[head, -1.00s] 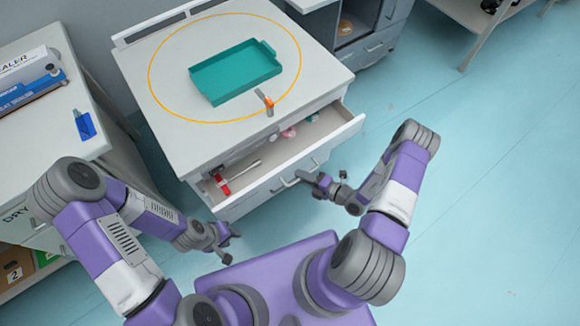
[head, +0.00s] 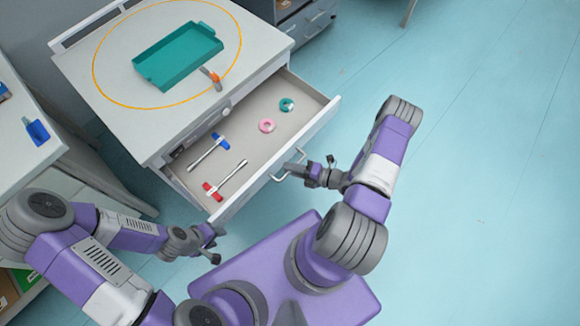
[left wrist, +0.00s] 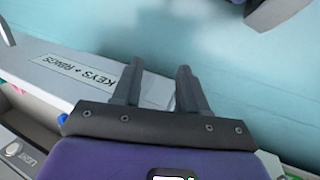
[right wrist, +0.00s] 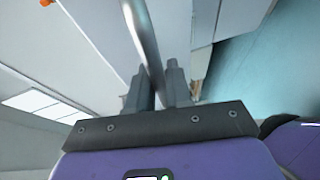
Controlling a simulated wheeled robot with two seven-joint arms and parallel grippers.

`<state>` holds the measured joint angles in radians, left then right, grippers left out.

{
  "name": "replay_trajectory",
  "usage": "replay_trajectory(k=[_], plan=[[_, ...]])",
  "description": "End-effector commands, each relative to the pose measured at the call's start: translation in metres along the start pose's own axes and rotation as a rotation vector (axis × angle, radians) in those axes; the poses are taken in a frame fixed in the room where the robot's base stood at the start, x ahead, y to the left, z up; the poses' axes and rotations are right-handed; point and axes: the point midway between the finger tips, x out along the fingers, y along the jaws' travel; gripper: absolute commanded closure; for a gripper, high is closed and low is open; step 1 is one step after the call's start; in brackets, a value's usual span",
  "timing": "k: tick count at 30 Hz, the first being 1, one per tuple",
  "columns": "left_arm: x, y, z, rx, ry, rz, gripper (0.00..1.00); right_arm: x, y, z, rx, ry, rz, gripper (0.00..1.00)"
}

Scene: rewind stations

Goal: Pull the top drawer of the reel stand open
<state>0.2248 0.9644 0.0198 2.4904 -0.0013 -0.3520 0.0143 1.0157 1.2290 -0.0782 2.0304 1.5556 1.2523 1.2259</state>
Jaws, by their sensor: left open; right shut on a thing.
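The top drawer (head: 322,122) of the reel stand (head: 130,118) is pulled well out. Inside lie a blue-handled tool (head: 210,148), a red-handled tool (head: 225,180), a pink ring (head: 267,126) and a teal ring (head: 287,104). My right gripper (head: 303,168) is shut on the drawer's bar handle (head: 282,174); in the right wrist view the metal handle (right wrist: 145,45) passes between the fingers. My left gripper (head: 216,245) is open and empty, near the drawer's front left corner. The left wrist view shows its open fingers (left wrist: 158,90) over the drawer front, labelled "KEYS + RINGS" (left wrist: 95,72).
On the stand's top are a teal tray (head: 178,58) and a small orange-and-grey tool (head: 212,77) on an orange circle outline. A side table (head: 20,160) with a blue item (head: 36,131) stands at the left. The floor (head: 480,180) at the right is clear.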

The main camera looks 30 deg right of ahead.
Motion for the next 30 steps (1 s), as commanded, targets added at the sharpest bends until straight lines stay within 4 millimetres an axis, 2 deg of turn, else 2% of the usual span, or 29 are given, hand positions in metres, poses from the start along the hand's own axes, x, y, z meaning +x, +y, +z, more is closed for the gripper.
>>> replay_trajectory(k=[6,7,11,20,23,30], plan=[[0.0,0.0,0.0,0.0,0.0,0.0,0.57,0.0,0.0,0.001,-0.003,-0.001,0.0,1.0],[0.0,0.0,0.0,0.0,0.0,0.0,0.57,0.0,0.0,0.001,-0.003,-0.001,0.0,0.78],[0.0,0.0,0.0,0.0,0.0,0.0,0.57,0.0,0.0,0.001,-0.002,0.0,0.0,0.6],[-0.001,0.0,0.0,0.0,0.0,0.0,0.57,-0.002,0.0,0.001,-0.002,-0.001,0.0,0.6],[-0.003,0.001,0.0,0.0,0.0,0.0,0.57,-0.013,0.001,0.001,-0.002,-0.003,-0.001,0.6],[-0.011,0.004,0.001,0.0,0.0,0.0,0.57,-0.053,0.001,0.001,-0.003,-0.004,-0.002,0.6]])
